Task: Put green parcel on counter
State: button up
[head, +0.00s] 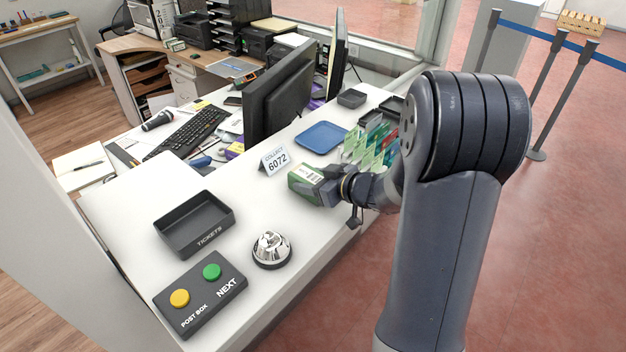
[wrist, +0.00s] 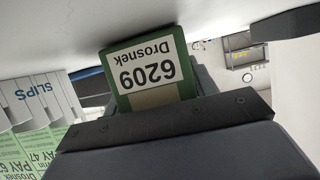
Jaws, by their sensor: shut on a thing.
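The green parcel (head: 303,181) is a small box with a white label; in the wrist view the parcel (wrist: 148,68) shows its label upside down, reading "6209 Drosnek". My gripper (head: 325,184) is shut on it from the right. In the head view the parcel is over the white counter (head: 300,228), just in front of the "COLLECT 6072" card (head: 276,162). I cannot tell whether its underside touches the counter. My gripper hides part of the parcel's right side.
A chrome bell (head: 271,249), a black "TICKETS" tray (head: 195,223) and a button box (head: 200,293) stand at the front left. A blue tray (head: 321,138) lies behind the parcel. A rack of green slips (head: 371,147) and a monitor (head: 279,95) are near. Bare counter lies between parcel and bell.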

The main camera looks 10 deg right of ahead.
jog(key=o, duration=1.1)
jog(key=shift+f, duration=0.15)
jog(key=shift+r, duration=0.25)
jog(key=p+v, duration=0.1)
jog(key=v, duration=1.1)
